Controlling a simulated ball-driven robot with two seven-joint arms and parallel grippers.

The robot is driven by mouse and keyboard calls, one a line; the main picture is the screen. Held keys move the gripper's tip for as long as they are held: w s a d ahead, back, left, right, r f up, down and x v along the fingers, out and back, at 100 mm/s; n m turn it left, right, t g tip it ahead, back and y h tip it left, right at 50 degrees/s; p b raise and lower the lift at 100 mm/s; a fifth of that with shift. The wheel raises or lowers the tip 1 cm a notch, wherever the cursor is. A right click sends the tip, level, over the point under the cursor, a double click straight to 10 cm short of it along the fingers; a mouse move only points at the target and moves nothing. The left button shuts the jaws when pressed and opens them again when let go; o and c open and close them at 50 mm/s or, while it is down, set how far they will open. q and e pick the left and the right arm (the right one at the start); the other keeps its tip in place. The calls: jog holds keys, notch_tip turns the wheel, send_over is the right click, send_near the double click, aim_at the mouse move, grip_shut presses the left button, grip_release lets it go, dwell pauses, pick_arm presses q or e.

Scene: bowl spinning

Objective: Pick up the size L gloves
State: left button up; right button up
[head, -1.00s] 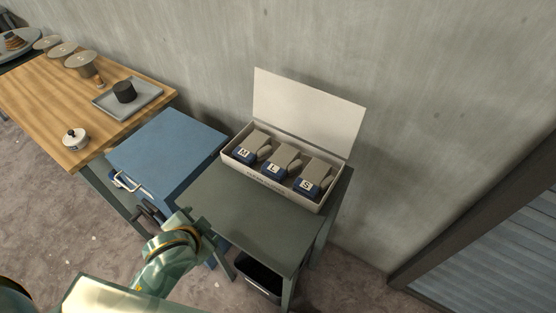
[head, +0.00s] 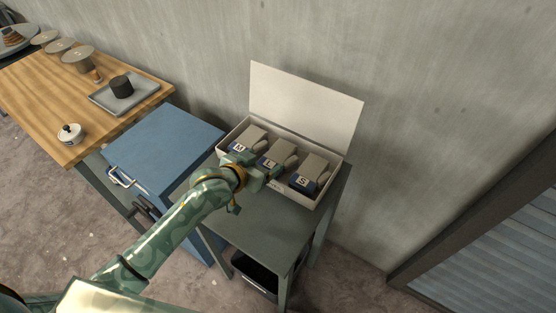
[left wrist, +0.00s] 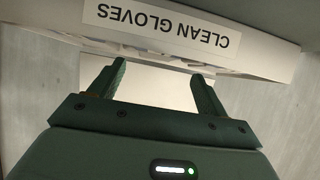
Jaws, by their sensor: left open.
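The size L gloves (head: 283,152) are a grey pair with a blue cuff and a white L label. They lie in the middle of an open white box (head: 325,193), between the M gloves (head: 250,138) and the S gloves (head: 311,172). My left gripper (head: 268,178) is at the front of the box, just before the L gloves, and hides part of the box front. In the left wrist view the gripper (left wrist: 160,85) is open and empty, with the "CLEAN GLOVES" box front (left wrist: 160,27) beyond its fingers. My right gripper is not in view.
The box stands on a dark green table (head: 270,222) against the wall, its lid (head: 305,105) raised behind. A blue cabinet (head: 165,145) and a wooden table (head: 75,95) stand to the left. A dark bin (head: 255,275) is below the green table.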

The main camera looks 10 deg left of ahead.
aim_at(276, 156)
pick_arm(q)
jog(key=x, duration=0.3)
jog(key=shift+w+f+b, duration=0.1)
jog(key=shift+w+b, duration=0.05)
jog(key=shift+b, duration=0.2)
jog(key=x, duration=0.1)
jog(key=b+x, duration=0.1)
jog(key=x, duration=0.1)
jog(key=b+x, duration=0.1)
jog(key=x, duration=0.1)
jog(key=shift+d+f, duration=0.15)
jog(key=shift+d, duration=0.15)
jog(key=c, duration=1.1)
